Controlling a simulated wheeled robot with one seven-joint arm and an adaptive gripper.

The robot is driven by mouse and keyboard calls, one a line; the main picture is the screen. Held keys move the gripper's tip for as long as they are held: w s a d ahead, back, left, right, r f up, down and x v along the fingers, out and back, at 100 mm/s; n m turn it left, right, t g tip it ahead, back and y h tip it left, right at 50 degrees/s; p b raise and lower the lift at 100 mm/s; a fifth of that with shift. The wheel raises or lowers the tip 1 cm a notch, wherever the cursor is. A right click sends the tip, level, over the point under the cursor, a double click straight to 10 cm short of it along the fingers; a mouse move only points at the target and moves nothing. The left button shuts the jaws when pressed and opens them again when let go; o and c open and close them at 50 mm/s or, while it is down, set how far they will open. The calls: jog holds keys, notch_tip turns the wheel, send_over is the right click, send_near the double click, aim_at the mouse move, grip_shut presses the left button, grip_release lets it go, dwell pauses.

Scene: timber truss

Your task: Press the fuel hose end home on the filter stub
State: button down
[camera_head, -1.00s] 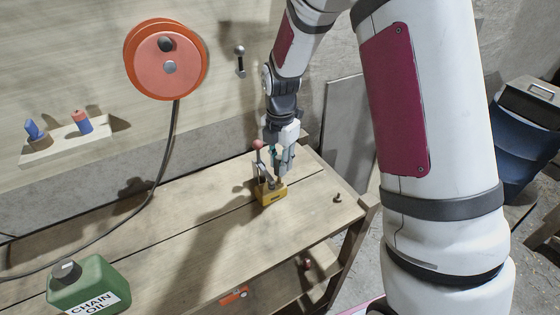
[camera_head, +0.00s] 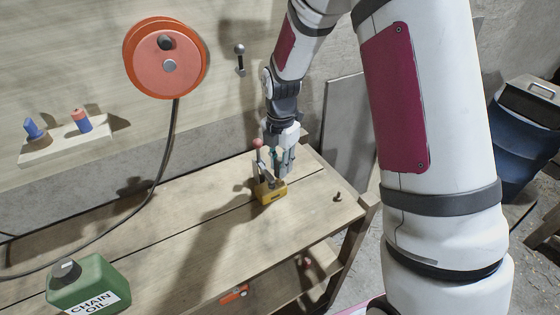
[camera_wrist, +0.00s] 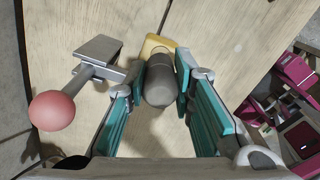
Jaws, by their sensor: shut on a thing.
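A yellow block (camera_head: 272,197) stands on the workbench, with a metal lever that ends in a red ball knob (camera_head: 257,143). In the wrist view the yellow block (camera_wrist: 157,44) lies behind a dark grey cylinder (camera_wrist: 160,85), which looks like the hose end. My gripper (camera_wrist: 161,78) is shut on this cylinder, with a teal-padded finger on each side. The lever's knob (camera_wrist: 52,110) is left of the fingers. In the head view my gripper (camera_head: 279,170) is just above the block. The filter stub and the joint at the cylinder's far end are hidden.
A green chain oil can (camera_head: 90,285) stands at the bench's front left. An orange reel (camera_head: 168,62) with a dark hose hangs on the wall. A small dark peg (camera_head: 337,197) stands right of the block. The bench middle is clear.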

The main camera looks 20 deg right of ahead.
jog(key=shift+f, duration=0.9)
jog(key=shift+f, duration=0.25)
jog(key=c, duration=1.3)
grip_release()
